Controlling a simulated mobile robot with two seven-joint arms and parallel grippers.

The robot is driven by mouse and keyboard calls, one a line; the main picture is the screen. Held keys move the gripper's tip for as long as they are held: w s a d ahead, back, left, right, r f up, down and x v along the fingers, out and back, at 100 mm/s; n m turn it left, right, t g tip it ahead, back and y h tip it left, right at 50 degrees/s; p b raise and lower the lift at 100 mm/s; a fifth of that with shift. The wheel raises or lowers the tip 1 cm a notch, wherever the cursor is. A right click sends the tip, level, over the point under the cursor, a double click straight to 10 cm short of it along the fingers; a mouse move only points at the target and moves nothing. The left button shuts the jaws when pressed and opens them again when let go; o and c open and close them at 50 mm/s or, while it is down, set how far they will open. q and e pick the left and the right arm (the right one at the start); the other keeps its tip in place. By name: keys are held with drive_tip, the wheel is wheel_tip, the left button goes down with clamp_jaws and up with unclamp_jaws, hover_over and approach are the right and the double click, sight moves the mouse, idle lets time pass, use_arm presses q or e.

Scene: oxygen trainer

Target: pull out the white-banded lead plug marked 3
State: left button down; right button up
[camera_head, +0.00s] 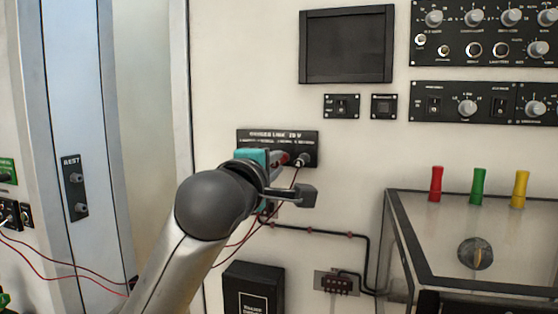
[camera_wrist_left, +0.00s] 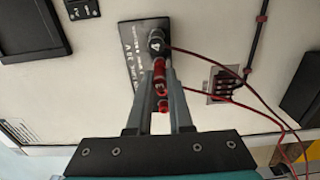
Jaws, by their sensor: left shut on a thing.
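A dark panel (camera_head: 255,136) with white lettering is on the pale wall; it also shows in the left wrist view (camera_wrist_left: 133,62). Several lead plugs stand along it. My left gripper (camera_head: 277,163) is at the panel, with its fingers (camera_wrist_left: 162,78) closed around a red lead plug (camera_wrist_left: 161,89). A small pale mark on this plug looks like a 3, but is too small to be sure. A dark plug marked 4 (camera_wrist_left: 155,43) sits just beyond the fingertips, with a red lead on it. The gripper and wrist hide much of the row in the head view. My right gripper is not in view.
Red leads (camera_wrist_left: 230,72) loop to the right of the fingers in the wrist view. A dark box (camera_head: 253,288) is below. A clear-topped case (camera_head: 440,235) stands at right.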

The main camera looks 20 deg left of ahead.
sight(274, 164)
use_arm(q)
drive_tip(key=shift+s+a+p, duration=0.1)
drive_tip(key=shift+s+p, duration=0.2)
drive_tip(key=shift+s, duration=1.7)
